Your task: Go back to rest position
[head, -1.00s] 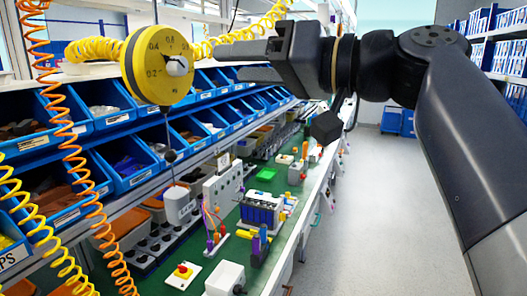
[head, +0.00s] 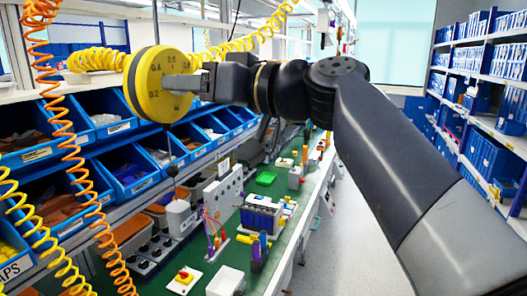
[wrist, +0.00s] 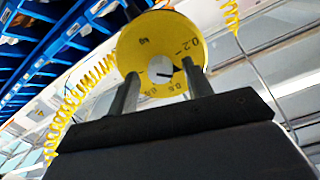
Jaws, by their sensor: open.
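The yellow round dial (head: 145,88) hangs at the upper left in the head view, with numbers around its face. My gripper (head: 178,82) points left at it, and its fingers cover the middle of the face there. In the wrist view the dial (wrist: 165,28) is straight ahead. Its pale knob (wrist: 162,70) with a dark pointer mark shows between the fingers of my gripper (wrist: 163,78). The fingers are apart, one on either side of the knob in the picture. I cannot tell whether they touch it.
Orange coiled hoses (head: 70,130) hang at the left. Blue bins (head: 125,170) line the shelf below the dial. The green workbench (head: 268,205) below holds a battery-like block (head: 260,214) and several small devices. A clear floor aisle (head: 345,240) runs at the right beside shelving.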

